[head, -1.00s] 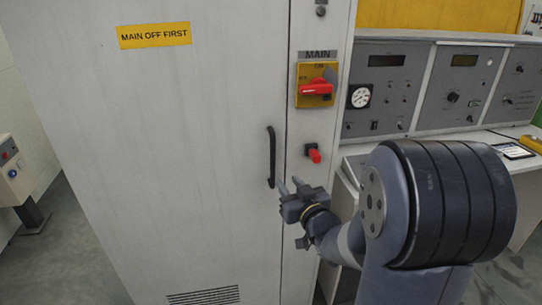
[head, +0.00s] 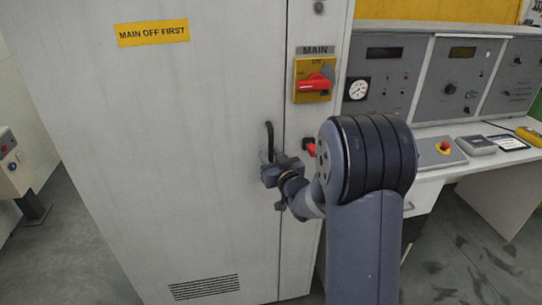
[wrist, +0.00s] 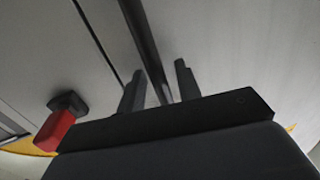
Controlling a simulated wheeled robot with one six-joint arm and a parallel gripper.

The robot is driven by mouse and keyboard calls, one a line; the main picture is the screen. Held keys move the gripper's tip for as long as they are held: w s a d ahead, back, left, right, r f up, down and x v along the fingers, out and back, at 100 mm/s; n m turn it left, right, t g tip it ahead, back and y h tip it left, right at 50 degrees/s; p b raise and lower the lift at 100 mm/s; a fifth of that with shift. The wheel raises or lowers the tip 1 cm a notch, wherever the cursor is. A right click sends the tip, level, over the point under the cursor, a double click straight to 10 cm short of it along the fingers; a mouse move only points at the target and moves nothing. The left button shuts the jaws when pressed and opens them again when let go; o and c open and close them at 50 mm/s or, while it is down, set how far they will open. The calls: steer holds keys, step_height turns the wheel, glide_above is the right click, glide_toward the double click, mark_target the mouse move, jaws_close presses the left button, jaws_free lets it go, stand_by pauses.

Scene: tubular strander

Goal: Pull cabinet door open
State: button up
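The cabinet door (head: 200,180) is a tall pale grey panel, flush with its frame and closed. Its black vertical handle (head: 269,138) is at the door's right edge; my gripper (head: 272,162) is at its lower part and hides that end. In the wrist view the handle (wrist: 145,45) runs between the two fingers of my gripper (wrist: 158,76). The fingers are apart on either side of the bar, with visible gaps, so the gripper is open around it.
A red rotary main switch (head: 313,82) on a yellow plate is right of the door. A smaller red knob (head: 309,147) sits below it, close to my arm; it also shows in the wrist view (wrist: 54,130). A control desk (head: 430,80) stands right.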

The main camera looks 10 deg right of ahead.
steer(key=shift+c, duration=0.5)
jaws_close()
